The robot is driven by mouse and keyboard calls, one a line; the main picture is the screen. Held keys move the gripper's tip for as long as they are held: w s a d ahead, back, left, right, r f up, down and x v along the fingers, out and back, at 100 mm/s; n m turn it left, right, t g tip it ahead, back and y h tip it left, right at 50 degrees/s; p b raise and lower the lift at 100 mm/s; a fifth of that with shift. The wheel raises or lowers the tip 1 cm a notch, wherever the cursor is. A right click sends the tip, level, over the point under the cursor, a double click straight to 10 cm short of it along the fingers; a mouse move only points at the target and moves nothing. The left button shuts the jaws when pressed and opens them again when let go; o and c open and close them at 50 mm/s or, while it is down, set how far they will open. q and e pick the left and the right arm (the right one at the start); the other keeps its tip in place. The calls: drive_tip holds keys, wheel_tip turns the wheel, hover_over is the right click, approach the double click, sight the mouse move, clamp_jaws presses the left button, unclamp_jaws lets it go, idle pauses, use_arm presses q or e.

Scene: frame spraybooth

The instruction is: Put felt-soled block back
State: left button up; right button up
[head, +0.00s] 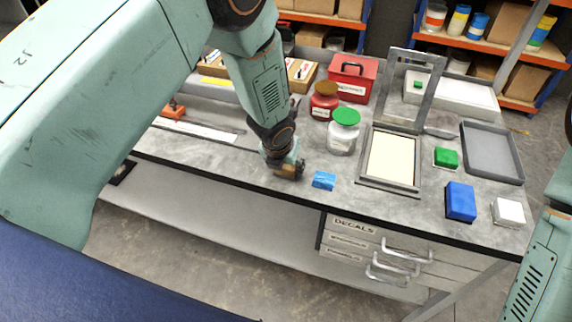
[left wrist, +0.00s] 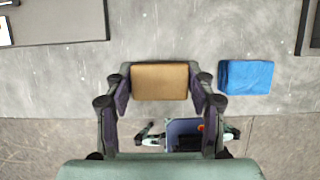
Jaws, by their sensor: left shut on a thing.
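A tan block (left wrist: 160,81) sits between the fingers of my left gripper (left wrist: 160,97), which is shut on it. In the head view my left gripper (head: 286,172) is near the bench's front edge, and a bit of the tan block (head: 293,170) shows beside the fingers. I cannot tell if the block touches the bench, and its sole is hidden. A small blue block (head: 323,181) lies just right of the gripper; it also shows in the left wrist view (left wrist: 245,77). My right gripper is out of view.
A white-labelled jar with a green lid (head: 342,138) and a red-brown jar (head: 324,105) stand behind. A framed screen (head: 364,168), green block (head: 446,157), larger blue block (head: 460,202), white block (head: 509,212) and grey tray (head: 507,177) are to the right. Drawers (head: 350,240) are below.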

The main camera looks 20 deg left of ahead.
use_arm(q)
drive_tip(key=shift+f, duration=0.15)
drive_tip(key=o, duration=0.6)
drive_tip(key=shift+s, duration=0.1)
drive_tip(key=o, duration=0.4)
drive_tip(key=shift+w+d+f, duration=0.1)
drive_tip(key=shift+w, duration=0.1)
drive_tip(key=shift+s, duration=0.1)
